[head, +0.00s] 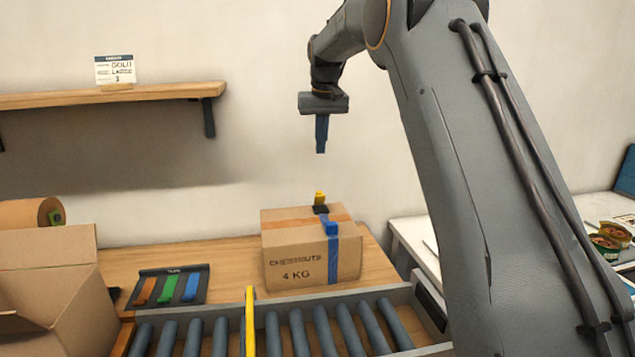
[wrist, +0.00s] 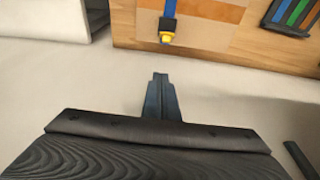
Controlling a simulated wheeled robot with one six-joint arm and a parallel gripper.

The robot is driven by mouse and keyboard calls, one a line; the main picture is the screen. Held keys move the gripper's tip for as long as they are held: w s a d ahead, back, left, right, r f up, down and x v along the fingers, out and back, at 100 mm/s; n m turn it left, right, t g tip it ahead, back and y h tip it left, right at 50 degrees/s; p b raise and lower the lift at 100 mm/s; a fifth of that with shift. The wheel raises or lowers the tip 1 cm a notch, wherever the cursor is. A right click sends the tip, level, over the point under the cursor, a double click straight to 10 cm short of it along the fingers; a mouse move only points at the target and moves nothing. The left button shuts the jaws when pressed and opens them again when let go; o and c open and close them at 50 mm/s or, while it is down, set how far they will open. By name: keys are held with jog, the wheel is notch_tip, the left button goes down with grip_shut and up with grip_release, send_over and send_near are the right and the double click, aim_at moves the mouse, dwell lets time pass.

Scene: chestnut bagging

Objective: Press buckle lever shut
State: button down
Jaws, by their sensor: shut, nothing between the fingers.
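A closed cardboard box (head: 285,273) marked chestnuts, 4 kg, stands on the wooden table in the head view. A blue strap (head: 332,262) runs over its top and down the front, with a blue piece (head: 330,229) at the top front edge. A black buckle (head: 321,209) sits on top with its yellow lever (head: 320,197) sticking up. In the wrist view the yellow lever (wrist: 166,38) shows at the end of the strap (wrist: 170,9). My gripper (head: 321,151) is shut and empty, pointing down above the lever and apart from it. Its fingertips also show in the wrist view (wrist: 160,76).
A roller conveyor (head: 270,330) with a yellow upright bar (head: 250,320) runs in front of the box. A dark tray (head: 172,272) with coloured strips lies left of it. An open carton (head: 45,285) is at far left. A wall shelf (head: 120,95) hangs at upper left.

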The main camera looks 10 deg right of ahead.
jog(key=shift+w+a+r, duration=0.2)
jog(key=shift+w+a, duration=0.05)
jog(key=shift+w, duration=0.05)
jog(key=shift+a+f, duration=0.1)
jog(key=shift+a, duration=0.15)
jog(key=p, duration=0.4)
send_over(318, 203)
jog(key=w, duration=0.2)
jog(key=x, duration=0.3)
jog(key=s+x, duration=0.1)
jog(key=x, duration=0.2)
jog(key=s+x, duration=0.1)
jog(key=x, duration=0.3)
jog(key=shift+s+d+f, duration=0.1)
jog(key=shift+f, duration=0.3)
jog(key=shift+s+f, duration=0.35)
jog(key=shift+s, duration=0.05)
jog(key=shift+s+f, duration=0.1)
